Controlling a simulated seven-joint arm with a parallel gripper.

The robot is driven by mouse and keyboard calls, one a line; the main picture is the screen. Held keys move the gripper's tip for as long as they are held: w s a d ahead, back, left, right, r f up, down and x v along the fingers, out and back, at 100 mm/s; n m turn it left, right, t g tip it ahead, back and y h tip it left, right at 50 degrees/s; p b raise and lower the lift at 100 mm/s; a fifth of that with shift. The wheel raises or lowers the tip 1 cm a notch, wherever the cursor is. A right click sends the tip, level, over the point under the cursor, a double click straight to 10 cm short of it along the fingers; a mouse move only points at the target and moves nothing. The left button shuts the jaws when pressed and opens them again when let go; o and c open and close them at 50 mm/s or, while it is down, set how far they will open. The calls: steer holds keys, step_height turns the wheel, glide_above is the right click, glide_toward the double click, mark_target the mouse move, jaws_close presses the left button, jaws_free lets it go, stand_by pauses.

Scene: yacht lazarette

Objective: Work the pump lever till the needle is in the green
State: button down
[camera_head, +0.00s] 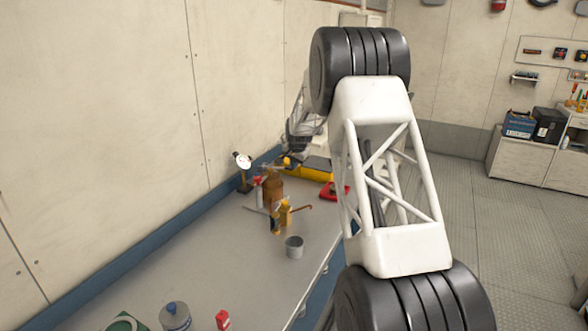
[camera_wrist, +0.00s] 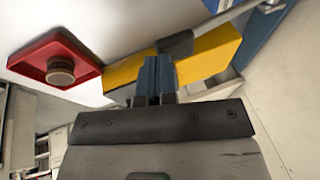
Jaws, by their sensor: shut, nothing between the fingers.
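A gauge with a white round dial (camera_head: 242,160) stands on a dark post near the wall; its needle is too small to read. A yellow block-like body (camera_head: 310,169), perhaps the pump's, lies on the bench behind the bottles; it also shows in the wrist view (camera_wrist: 205,58). In the wrist view a grey rod with a dark sleeve (camera_wrist: 176,45), possibly the pump lever, crosses over the yellow body. My gripper (camera_wrist: 155,72) is shut and empty, its blue fingers in front of the yellow body. Whether they touch the rod I cannot tell. My arm hides part of the bench in the head view.
A red square tray (camera_wrist: 55,60) with a round knob-like piece lies beside the yellow body. A brown bottle (camera_head: 273,190), a yellow item (camera_head: 285,213) and a grey cup (camera_head: 294,247) stand in front. The bench's near middle is clear.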

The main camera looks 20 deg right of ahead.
steer(key=v, duration=1.1)
steer(key=shift+d+r, duration=0.2)
steer(key=shift+d, duration=0.1)
steer(key=shift+s+r, duration=0.1)
steer(key=shift+s, duration=0.05)
steer(key=s+a+r+n, duration=0.2)
steer(key=s+a+r, duration=0.2)
steer(key=s, duration=0.8)
steer(key=s+a+r+n, duration=0.1)
steer(key=s+a+r, duration=0.3)
steer(key=s, duration=0.7)
steer(key=s+a+r+n, duration=0.2)
steer(key=s+a+r, duration=0.15)
steer(key=s, duration=0.85)
steer(key=s+a+f+n, duration=0.1)
steer(key=s+a+f, duration=0.1)
steer(key=s, duration=0.9)
steer(key=s+a+f+n+g, duration=0.1)
steer(key=s+a+f+n, duration=0.1)
steer(key=s, duration=0.9)
steer(key=s+a+f+n, duration=0.1)
steer(key=s+f, duration=0.2)
steer(key=s, duration=0.8)
steer(key=shift+a+f+g, duration=0.35)
steer(key=shift+a+g, duration=0.05)
